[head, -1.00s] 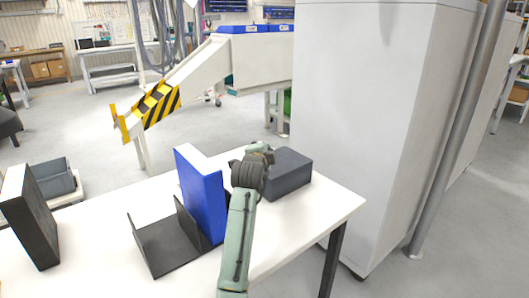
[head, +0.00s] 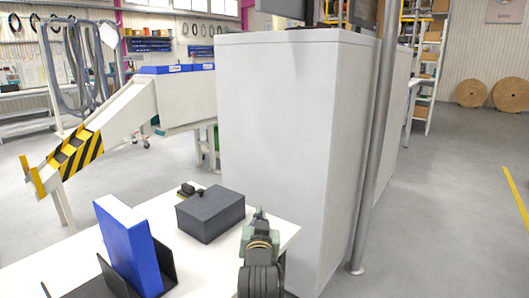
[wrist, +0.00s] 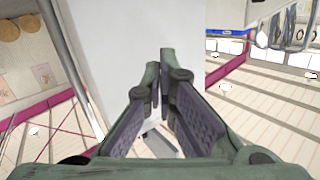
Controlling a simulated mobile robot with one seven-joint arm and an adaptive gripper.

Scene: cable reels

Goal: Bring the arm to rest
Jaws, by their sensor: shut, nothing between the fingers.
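My gripper (wrist: 158,70) shows in the wrist view with its two dark ridged fingers closed together at the tips and nothing held. The pale cabinet fills the view behind it. In the head view, part of my arm (head: 260,255) rises at the bottom, in front of the table's right corner. The gripper's fingers cannot be made out clearly there. The arm is apart from the blue binder and the dark box as far as I can see.
On the white table (head: 60,268), a blue binder (head: 125,245) stands in a black holder (head: 165,270). A dark grey box (head: 210,214) lies right of it, a small dark item (head: 188,190) behind. A tall cabinet (head: 280,140) and a pole (head: 375,150) bound the right.

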